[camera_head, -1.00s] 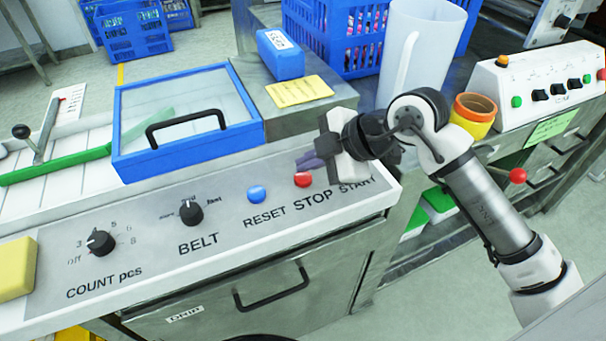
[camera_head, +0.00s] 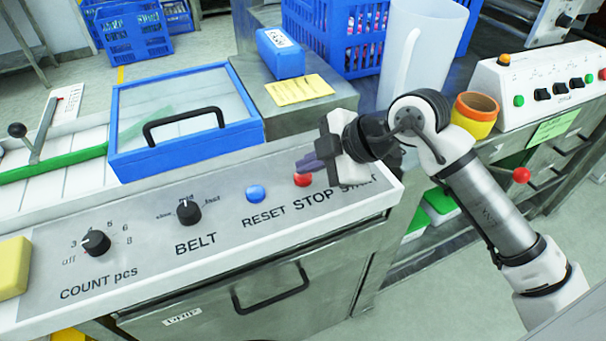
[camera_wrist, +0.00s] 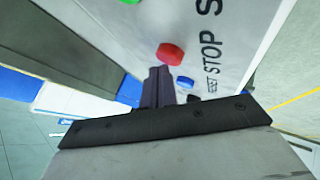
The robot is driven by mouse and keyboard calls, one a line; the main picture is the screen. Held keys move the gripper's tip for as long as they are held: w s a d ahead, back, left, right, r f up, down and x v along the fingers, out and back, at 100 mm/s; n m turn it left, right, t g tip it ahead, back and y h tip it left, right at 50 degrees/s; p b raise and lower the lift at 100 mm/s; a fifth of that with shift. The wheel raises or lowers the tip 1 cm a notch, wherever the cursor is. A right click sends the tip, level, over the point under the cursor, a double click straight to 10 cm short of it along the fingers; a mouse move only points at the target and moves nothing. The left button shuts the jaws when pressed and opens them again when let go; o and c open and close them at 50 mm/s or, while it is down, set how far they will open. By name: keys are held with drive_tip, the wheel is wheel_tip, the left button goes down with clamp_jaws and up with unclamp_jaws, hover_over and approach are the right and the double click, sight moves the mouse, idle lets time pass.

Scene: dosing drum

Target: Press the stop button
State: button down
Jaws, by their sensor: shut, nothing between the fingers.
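The red stop button (camera_head: 303,180) sits on the sloped grey control panel (camera_head: 130,255), above the word STOP. In the wrist view the red button (camera_wrist: 170,54) shows just beyond the fingertips. My gripper (camera_head: 303,164) is shut and empty, its fingers pointing left across the panel. In the head view the fingertips appear just above the red button, overlapping its upper edge. In the wrist view the shut fingers (camera_wrist: 158,72) end close beside the button. I cannot tell whether they touch it.
The blue reset button (camera_head: 255,194) is left of the red one; a green button (camera_wrist: 130,1) is on the other side. The belt knob (camera_head: 188,212) and count knob (camera_head: 96,242) are further left. A blue-framed lid (camera_head: 240,137) with a black handle stands behind.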

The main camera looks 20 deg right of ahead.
sight(310, 177)
drive_tip(key=shift+f+b, duration=0.5)
drive_tip(key=shift+b, duration=0.15)
idle(0.4)
drive_tip(key=shift+r, duration=0.1)
drive_tip(key=shift+r+p, duration=0.35)
drive_tip(key=shift+r, duration=0.5)
drive_tip(key=shift+r, duration=0.1)
drive_tip(key=shift+r+p, duration=1.3)
drive_tip(key=shift+r, duration=1.1)
